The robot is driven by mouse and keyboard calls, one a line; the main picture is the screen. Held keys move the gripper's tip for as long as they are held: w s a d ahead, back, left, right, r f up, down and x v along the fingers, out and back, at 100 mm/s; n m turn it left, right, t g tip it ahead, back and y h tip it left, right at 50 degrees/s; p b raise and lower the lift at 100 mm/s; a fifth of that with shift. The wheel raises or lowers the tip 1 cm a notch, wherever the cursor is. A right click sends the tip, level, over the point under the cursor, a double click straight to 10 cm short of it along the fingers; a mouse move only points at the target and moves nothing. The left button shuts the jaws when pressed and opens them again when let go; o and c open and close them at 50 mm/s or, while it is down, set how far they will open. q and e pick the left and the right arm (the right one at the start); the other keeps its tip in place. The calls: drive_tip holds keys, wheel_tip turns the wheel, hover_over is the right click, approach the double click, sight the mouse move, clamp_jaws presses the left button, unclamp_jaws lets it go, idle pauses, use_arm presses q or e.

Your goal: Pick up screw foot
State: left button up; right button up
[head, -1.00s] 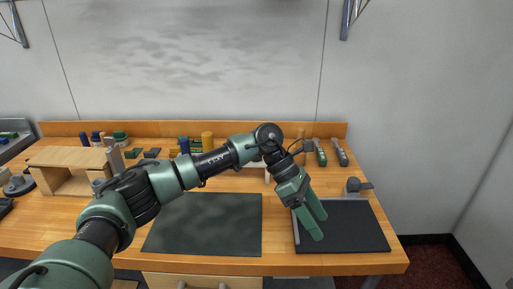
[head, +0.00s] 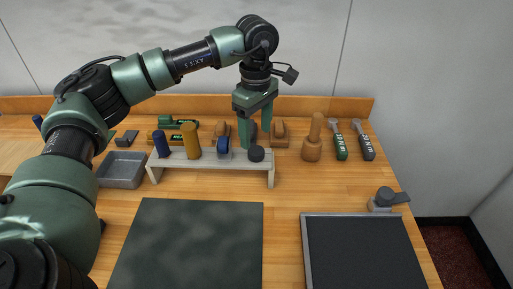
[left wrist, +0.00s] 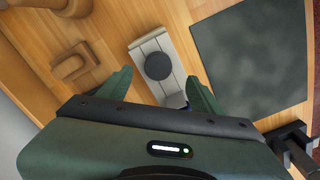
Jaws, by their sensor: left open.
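A dark round disc (head: 256,153), which looks like the screw foot, sits at the right end of a pale raised rack (head: 271,172). In the left wrist view the disc (left wrist: 158,65) shows from above, flat side up, on the rack (left wrist: 146,45). My left gripper (head: 255,138) is open and empty, pointing down over this end of the rack. In the left wrist view its fingertips (left wrist: 158,84) lie to either side of the line to the disc, with the disc just beyond them. Anything under the disc is hidden. My right gripper is not in view.
A blue cylinder (head: 161,143), a yellow cylinder (head: 191,141) and a blue round piece (head: 224,147) stand along the rack. A wooden pestle-like piece (head: 312,145) stands to the right. Wooden blocks lie behind. A dark mat (head: 190,240) lies in front.

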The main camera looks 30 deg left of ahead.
sight(256, 150)
use_arm(q)
drive_tip(key=shift+s+f, duration=0.1)
drive_tip(key=shift+f, duration=0.3)
drive_tip(key=f, duration=0.1)
drive_tip(key=f+p, duration=0.1)
drive_tip(key=f, duration=0.1)
drive_tip(key=f+p, duration=0.1)
drive_tip(key=shift+w+f, duration=0.25)
drive_tip(key=shift+f, duration=0.2)
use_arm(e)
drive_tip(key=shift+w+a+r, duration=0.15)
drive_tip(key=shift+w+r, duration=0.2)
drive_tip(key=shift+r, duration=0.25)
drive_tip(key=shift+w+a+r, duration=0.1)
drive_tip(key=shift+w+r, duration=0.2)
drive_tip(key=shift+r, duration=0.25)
use_arm(q)
drive_tip(key=c, duration=0.4)
clamp_jaws()
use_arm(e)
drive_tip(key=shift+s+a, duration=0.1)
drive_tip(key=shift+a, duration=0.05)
